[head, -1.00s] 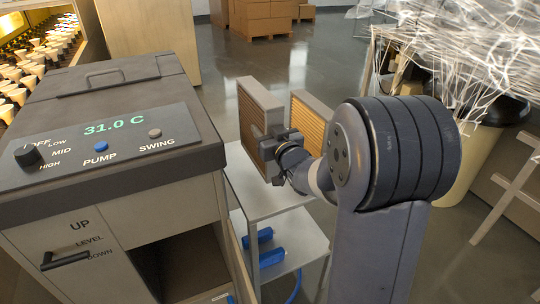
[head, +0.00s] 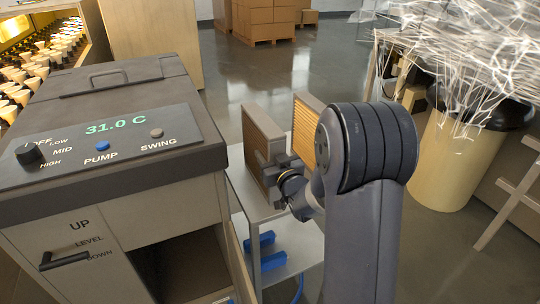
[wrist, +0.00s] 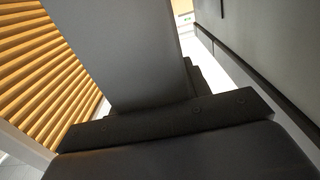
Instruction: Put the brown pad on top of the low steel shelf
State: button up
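The brown pad (head: 255,158) is a thick slab with a grey frame and a dull brown face. It stands upright over the top of the low steel shelf (head: 240,190). My gripper (head: 280,165) is closed on its near side. In the wrist view the pad's grey frame (wrist: 145,45) rises between the dark fingers. I cannot tell whether its lower edge touches the shelf top. A second pad (head: 306,130), with a golden ribbed face, stands upright just to the right. Its ribs also show at left in the wrist view (wrist: 40,65). My arm hides its lower part.
The cooler cabinet (head: 110,130), reading 31.0 C, stands close on the left with an open bay (head: 195,265). Blue objects (head: 265,260) lie on the shelf's lower level.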

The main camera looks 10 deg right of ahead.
jog(key=o, duration=0.5)
jog(key=shift+c, duration=0.2)
jog(key=shift+r, duration=0.15)
jog(key=s+d, duration=0.2)
jog(key=s, duration=1)
jog(key=shift+d, duration=0.15)
jog(key=shift+w, duration=0.1)
